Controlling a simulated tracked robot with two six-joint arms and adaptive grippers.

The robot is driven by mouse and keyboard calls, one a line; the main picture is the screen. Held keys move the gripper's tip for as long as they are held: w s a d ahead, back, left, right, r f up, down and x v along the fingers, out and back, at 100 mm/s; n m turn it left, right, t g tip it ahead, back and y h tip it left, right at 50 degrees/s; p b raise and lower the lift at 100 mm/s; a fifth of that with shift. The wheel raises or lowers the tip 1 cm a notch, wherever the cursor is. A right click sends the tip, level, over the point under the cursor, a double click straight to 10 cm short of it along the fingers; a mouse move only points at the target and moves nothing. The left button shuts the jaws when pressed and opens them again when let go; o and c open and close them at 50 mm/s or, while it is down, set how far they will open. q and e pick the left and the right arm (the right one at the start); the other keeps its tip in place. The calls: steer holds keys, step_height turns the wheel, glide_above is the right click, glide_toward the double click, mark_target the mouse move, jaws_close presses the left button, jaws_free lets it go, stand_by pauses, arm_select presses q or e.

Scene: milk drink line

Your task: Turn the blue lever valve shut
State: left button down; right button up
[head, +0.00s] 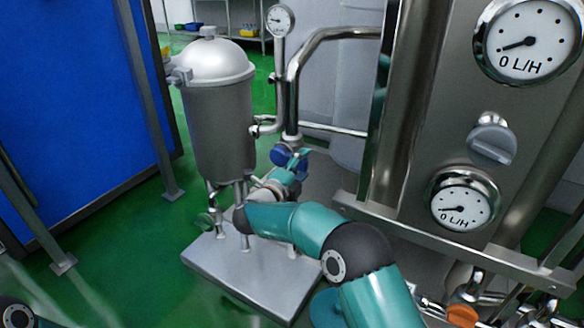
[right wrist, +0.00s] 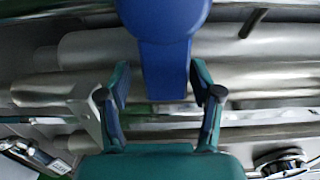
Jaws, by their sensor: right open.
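The blue lever valve (head: 281,155) shows in the head view on the steel pipe right of the tank, partly hidden by my right gripper. In the right wrist view its blue lever (right wrist: 165,60) comes down from the top edge, with its end between my fingers. My right gripper (head: 299,164) is at the lever. In the right wrist view it (right wrist: 160,88) is open, one finger on each side of the lever, with a visible gap on both sides. My left gripper is not in view.
A steel tank (head: 220,125) stands on a grey base plate (head: 235,275) left of my right arm. A steel panel with flow gauges (head: 528,42) stands at the right. A blue panel (head: 70,110) is at the far left. Steel pipes (right wrist: 110,55) run close behind the lever.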

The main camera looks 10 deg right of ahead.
steer(key=shift+a, duration=0.1)
steer(key=v, duration=1.2)
